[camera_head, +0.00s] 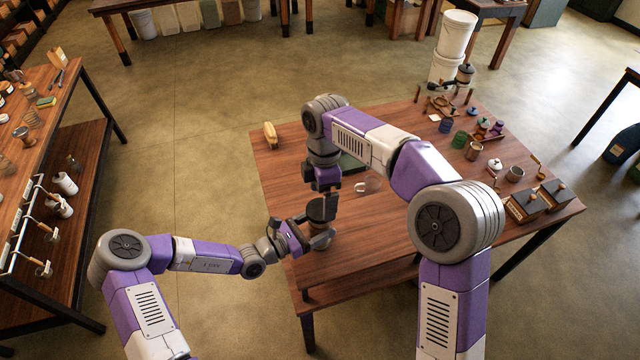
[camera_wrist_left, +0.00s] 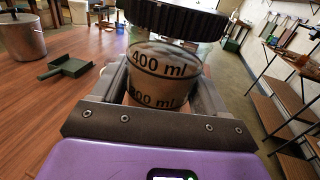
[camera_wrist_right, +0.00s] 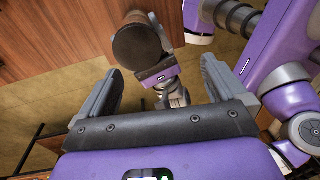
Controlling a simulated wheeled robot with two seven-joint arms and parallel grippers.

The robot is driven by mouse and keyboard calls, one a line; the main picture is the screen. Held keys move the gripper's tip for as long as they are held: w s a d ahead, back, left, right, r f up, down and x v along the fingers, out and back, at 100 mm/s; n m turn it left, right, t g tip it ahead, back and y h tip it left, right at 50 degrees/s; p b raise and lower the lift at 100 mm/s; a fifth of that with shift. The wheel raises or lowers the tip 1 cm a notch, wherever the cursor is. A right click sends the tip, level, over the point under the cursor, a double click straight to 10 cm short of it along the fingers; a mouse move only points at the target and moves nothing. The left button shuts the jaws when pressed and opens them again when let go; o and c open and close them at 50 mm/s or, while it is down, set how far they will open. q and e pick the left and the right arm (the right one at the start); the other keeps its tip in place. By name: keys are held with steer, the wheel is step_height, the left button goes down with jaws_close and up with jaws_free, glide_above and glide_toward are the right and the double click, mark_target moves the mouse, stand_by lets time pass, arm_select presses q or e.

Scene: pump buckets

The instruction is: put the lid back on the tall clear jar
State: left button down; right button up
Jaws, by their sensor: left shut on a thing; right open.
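The clear jar (camera_wrist_left: 158,72) with black volume marks and brownish contents stands upright in the left wrist view. My left gripper (camera_head: 308,238) is shut around its body. A wide black ribbed lid (camera_wrist_left: 175,17) covers the jar's mouth; I cannot tell whether it is fully seated. In the head view the right gripper (camera_head: 320,215) is just above the jar, which is mostly hidden there.
The wooden table (camera_head: 300,265) has bare room at its front left. A green dustpan (camera_wrist_left: 68,66) and a steel pot (camera_wrist_left: 18,38) show in the left wrist view. Jars and boxes (camera_head: 524,206) crowd the table's right side.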

mark_target(320, 209)
steer(key=n, duration=0.1)
steer(key=w+n+t, duration=0.1)
steer(key=n, duration=0.1)
steer(key=w+r+n, duration=0.1)
steer(key=shift+a+n+t, duration=0.3)
steer(key=shift+n, duration=0.1)
steer(key=shift+f, duration=4)
